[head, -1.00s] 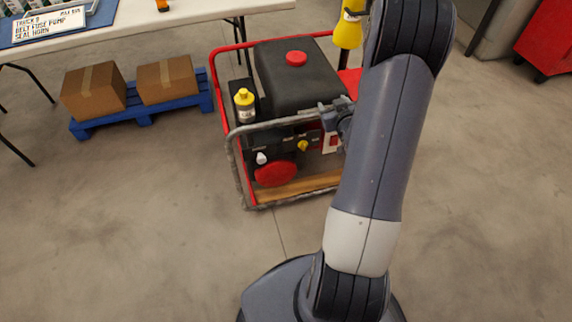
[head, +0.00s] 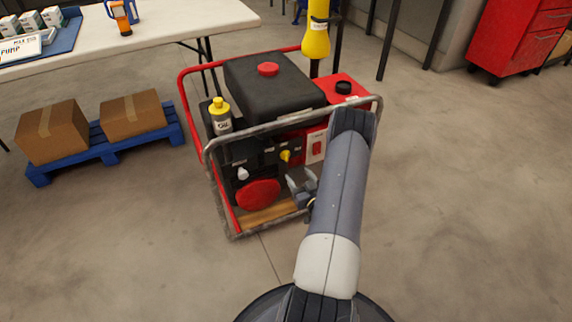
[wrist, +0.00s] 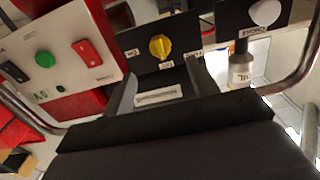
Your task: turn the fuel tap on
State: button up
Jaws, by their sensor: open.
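The fuel tap is a yellow knob (head: 285,156) on the black front panel of the generator (head: 275,85). In the wrist view the yellow knob (wrist: 160,47) is just beyond the fingers, near the top middle. Its ridge stands roughly upright in that picture, with small labels around it that I cannot read. My gripper (head: 302,186) is in front of the panel, a little below and right of the knob in the head view. In the wrist view my gripper (wrist: 160,84) is open, with nothing between its fingers, and apart from the knob.
A grey tube frame (head: 212,185) surrounds the generator. A white choke knob (wrist: 265,12) and a red switch (wrist: 92,55) flank the tap. A red pull-start disc (head: 258,194) is below.

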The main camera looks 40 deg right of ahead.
aim_at(287, 158)
jog(key=b+x, duration=0.1)
jog(key=x, duration=0.7)
jog(key=shift+w, duration=0.15)
jog(key=c, duration=1)
